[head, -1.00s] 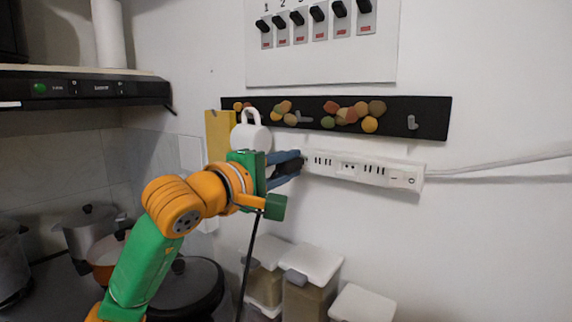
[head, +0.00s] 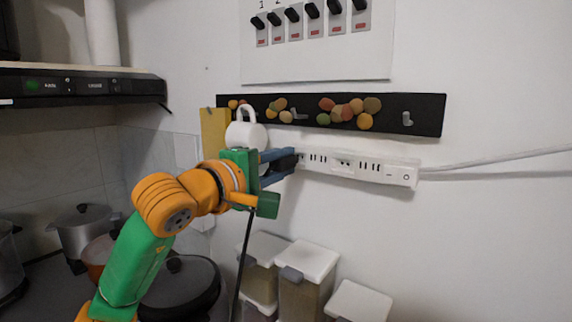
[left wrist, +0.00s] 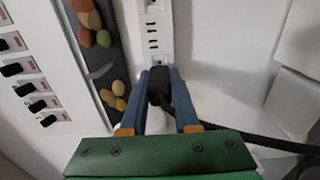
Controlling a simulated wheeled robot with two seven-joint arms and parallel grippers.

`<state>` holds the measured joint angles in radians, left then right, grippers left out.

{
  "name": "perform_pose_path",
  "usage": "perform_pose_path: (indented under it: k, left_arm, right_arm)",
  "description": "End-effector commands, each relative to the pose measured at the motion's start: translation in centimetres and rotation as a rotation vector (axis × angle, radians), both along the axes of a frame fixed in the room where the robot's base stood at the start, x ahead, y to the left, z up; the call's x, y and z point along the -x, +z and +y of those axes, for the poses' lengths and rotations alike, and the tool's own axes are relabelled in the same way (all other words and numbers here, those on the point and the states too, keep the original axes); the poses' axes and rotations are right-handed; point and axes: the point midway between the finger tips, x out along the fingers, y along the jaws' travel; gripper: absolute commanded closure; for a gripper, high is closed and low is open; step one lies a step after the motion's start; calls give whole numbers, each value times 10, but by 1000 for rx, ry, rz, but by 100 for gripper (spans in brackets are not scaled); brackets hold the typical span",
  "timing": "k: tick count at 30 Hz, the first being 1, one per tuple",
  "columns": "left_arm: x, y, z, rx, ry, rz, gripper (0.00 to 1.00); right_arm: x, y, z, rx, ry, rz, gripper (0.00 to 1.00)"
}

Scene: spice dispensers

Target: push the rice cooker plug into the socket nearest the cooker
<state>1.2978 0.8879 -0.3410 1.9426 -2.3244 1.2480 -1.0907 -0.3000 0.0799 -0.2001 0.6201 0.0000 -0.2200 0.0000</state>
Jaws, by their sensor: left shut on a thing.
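My left gripper (head: 288,158) is shut on the black rice cooker plug (head: 284,164), at the left end of the white socket strip (head: 376,171) on the wall. In the left wrist view, the plug (left wrist: 160,84) sits between the two blue fingers, its front at the near end of the strip (left wrist: 158,35). I cannot tell how far it is in the end socket. The black cord (head: 243,262) hangs down from the gripper. A dark round lidded pot (head: 190,296) stands below; I cannot tell whether it is the cooker. My right gripper is out of view.
A black rail (head: 230,117) with coloured pebble shapes and hooks runs above the strip. A white mug (head: 246,137) and a yellow board (head: 213,135) are close behind my gripper. White-lidded containers (head: 309,259) stand below. The wall right of them is bare.

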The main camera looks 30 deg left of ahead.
Motion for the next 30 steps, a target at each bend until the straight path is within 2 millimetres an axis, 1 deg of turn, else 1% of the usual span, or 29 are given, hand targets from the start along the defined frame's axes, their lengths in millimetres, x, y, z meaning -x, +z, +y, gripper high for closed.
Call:
perform_pose_path:
  k: [14,30]
  left_arm:
    - [-1,0,0,0,0,1,100]
    - [-14,1,-2,1,-1,1,100]
  right_arm:
    - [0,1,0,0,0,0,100]
    - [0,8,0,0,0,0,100]
